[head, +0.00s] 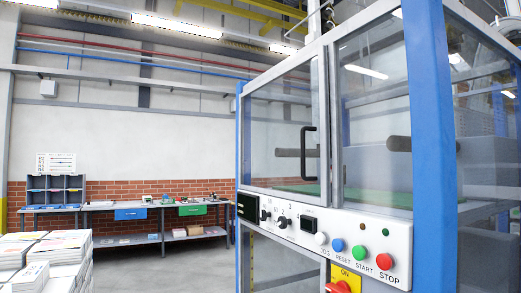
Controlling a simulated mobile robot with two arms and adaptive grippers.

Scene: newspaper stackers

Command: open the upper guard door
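The upper guard door (275,125) is a clear pane in a grey frame on the front of the blue-posted machine, at the right of the head view. A black bar handle (304,153) stands upright near its right edge. The door looks closed, with its frame flush with the machine front. A second clear pane (370,110) lies to its right. Dark rollers and a green surface show through the glass. Neither of my grippers is in view.
Below the door a white control panel (345,245) has coloured buttons, and a red knob on yellow (341,287) sits under it. Paper stacks (45,255) stand at the lower left. A workbench (110,207) runs along the brick wall. Grey floor between is clear.

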